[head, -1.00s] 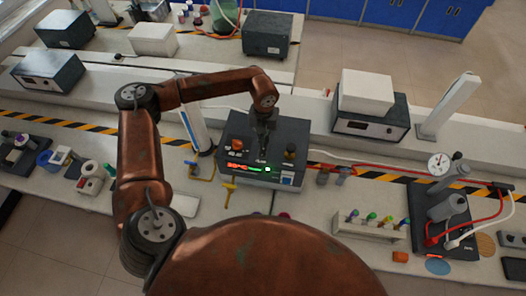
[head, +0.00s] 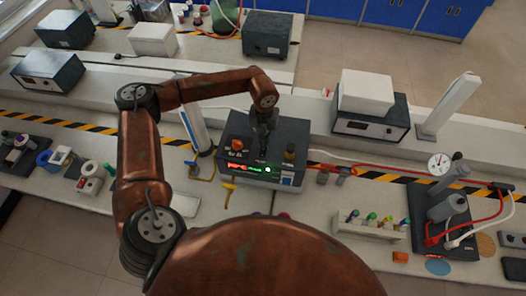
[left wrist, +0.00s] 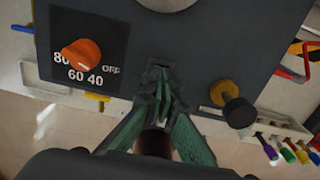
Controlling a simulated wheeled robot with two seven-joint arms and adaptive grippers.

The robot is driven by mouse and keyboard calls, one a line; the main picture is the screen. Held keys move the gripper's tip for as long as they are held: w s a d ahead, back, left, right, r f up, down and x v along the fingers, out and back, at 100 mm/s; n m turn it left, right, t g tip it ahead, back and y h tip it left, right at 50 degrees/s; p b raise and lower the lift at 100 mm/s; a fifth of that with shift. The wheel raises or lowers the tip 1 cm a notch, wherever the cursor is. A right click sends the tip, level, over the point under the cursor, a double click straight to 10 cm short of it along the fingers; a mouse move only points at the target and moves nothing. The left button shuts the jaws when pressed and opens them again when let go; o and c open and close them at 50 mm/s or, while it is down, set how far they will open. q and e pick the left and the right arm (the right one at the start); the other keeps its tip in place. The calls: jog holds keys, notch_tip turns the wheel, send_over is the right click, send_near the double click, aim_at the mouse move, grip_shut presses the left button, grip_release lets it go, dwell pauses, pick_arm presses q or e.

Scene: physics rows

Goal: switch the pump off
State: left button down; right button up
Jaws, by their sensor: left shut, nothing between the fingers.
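The dark box (head: 292,133) that I take for the pump stands on the bench in the head view, its front display (head: 250,169) lit red and green. Its top has an orange dial (left wrist: 82,53) marked 80, 60, 40 and OFF; the dial also shows in the head view (head: 237,145). A black knob (left wrist: 238,111) with a brass base is on the other side. My left gripper (left wrist: 160,78) is shut and empty, its tips at a small dark slot between dial and knob. The tips hide most of the slot; I cannot tell whether they touch. My right gripper is not in view.
Right of the box are red tubing, a rack of coloured tubes (head: 370,231) and a gauge (head: 438,163) beside a dark base (head: 421,205). A white block on a dark instrument (head: 365,128) stands behind.

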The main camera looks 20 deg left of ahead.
pick_arm(q)
jog(key=shift+f+b, duration=0.75)
jog(key=shift+f, duration=0.35)
dwell(0.4)
jog(key=shift+r, duration=0.1)
jog(key=shift+r+p, duration=1.6)
jog(key=shift+r, duration=1.85)
